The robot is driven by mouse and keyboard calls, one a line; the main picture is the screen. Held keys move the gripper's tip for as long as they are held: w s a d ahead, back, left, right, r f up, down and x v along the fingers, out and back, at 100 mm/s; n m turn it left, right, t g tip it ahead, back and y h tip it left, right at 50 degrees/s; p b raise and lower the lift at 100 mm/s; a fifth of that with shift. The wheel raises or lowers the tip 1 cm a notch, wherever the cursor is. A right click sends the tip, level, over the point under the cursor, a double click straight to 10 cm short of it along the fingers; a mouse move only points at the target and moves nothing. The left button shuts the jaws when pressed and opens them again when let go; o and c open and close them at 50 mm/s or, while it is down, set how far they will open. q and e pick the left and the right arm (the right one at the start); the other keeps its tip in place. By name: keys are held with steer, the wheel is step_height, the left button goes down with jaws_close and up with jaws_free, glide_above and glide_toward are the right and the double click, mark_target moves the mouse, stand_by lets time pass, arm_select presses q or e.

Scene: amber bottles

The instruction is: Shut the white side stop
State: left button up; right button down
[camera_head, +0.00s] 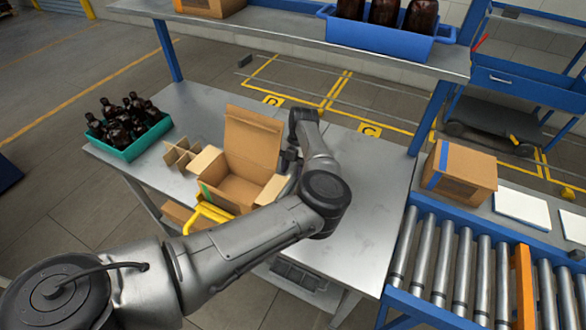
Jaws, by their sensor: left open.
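An open cardboard box (240,178) stands on the grey metal table, with its back flap upright and its side flaps folded outward. A yellow frame (206,214) is at its front left. I cannot clearly make out a white side stop. My left arm reaches across from the lower left. My left gripper (288,160) is open beside the right side of the box, partly hidden by its own wrist. I cannot tell whether it touches the box. My right gripper is not in view.
A teal crate (130,148) of amber bottles and a cardboard divider (183,156) stand left of the box. At right are a roller conveyor (440,262) with an orange bar (524,286), a closed carton (460,170) and a white panel (522,208). A shelf (290,36) spans above.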

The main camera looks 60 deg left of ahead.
arm_select(q)
steer(key=v, duration=1.3)
steer(key=shift+r, duration=0.35)
steer(key=shift+w+a, duration=0.1)
steer(key=shift+w, duration=0.05)
